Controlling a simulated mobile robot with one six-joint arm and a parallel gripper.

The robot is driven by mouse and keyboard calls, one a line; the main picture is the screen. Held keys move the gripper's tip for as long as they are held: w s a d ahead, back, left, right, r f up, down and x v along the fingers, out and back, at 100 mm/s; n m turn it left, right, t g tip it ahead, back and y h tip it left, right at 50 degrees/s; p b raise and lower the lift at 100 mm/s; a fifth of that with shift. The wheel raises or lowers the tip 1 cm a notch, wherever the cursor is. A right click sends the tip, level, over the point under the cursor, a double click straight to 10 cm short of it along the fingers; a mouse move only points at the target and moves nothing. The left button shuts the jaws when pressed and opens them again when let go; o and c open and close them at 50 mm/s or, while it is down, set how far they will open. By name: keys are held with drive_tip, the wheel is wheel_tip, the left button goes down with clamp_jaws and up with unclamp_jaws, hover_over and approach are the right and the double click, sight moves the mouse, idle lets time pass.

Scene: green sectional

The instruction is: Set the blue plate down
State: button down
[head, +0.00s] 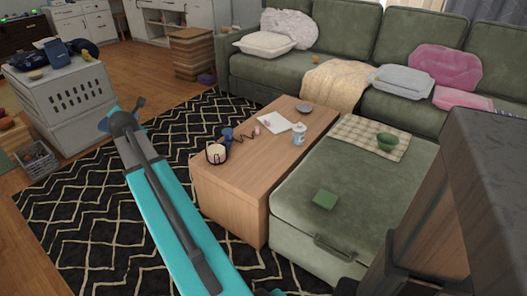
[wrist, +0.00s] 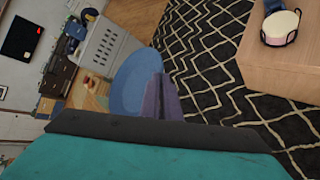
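The blue plate (wrist: 132,80) shows in the wrist view as a tilted blue oval against the near finger of my gripper (wrist: 160,88). In the head view only a small blue edge of the plate (head: 103,124) shows beside the dark end of my gripper (head: 122,119). My gripper appears shut on the plate's rim and holds it up in the air, over the patterned rug near the grey crate. The far finger is hidden, and so is part of the plate.
A grey crate (head: 66,95) with items on top stands at left, near a small basket (head: 36,160). A green ottoman (head: 350,200) is at right; the patterned rug (head: 75,215) is mostly open.

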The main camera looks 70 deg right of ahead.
drive_tip(key=s+d+f+m+g+h+b, duration=0.1)
drive_tip(key=s+d+f+b, duration=0.1)
drive_tip(key=s+d+f, duration=0.35)
drive_tip(key=s+d+f+m+g+h+b, duration=0.1)
drive_tip(key=s+d+f+m+b, duration=0.15)
drive_tip(key=d, duration=0.55)
drive_tip(key=s+d+f+m+g+b, duration=0.2)
drive_tip(key=s+d+f, duration=0.3)
drive_tip(key=s+d, duration=0.3)
drive_tip(key=s+d+f+m+g+h+b, duration=0.1)
drive_tip(key=s+d+f+b, duration=0.4)
drive_tip(key=s, duration=0.9)
drive_tip(key=s+d+f+m+g+b, duration=0.2)
drive_tip(key=s+d+f, duration=0.5)
drive_tip(key=s+d, duration=0.4)
drive_tip(key=shift+s+f+m+g+h+b, duration=0.2)
drive_tip(key=shift+s+m+g+h+b, duration=0.25)
drive_tip(key=shift+g+b, duration=0.45)
drive_tip(key=shift+d+f, duration=0.1)
wheel_tip(320, 180, down, 7)
drive_tip(key=b, duration=0.7)
drive_tip(key=shift+r, duration=0.2)
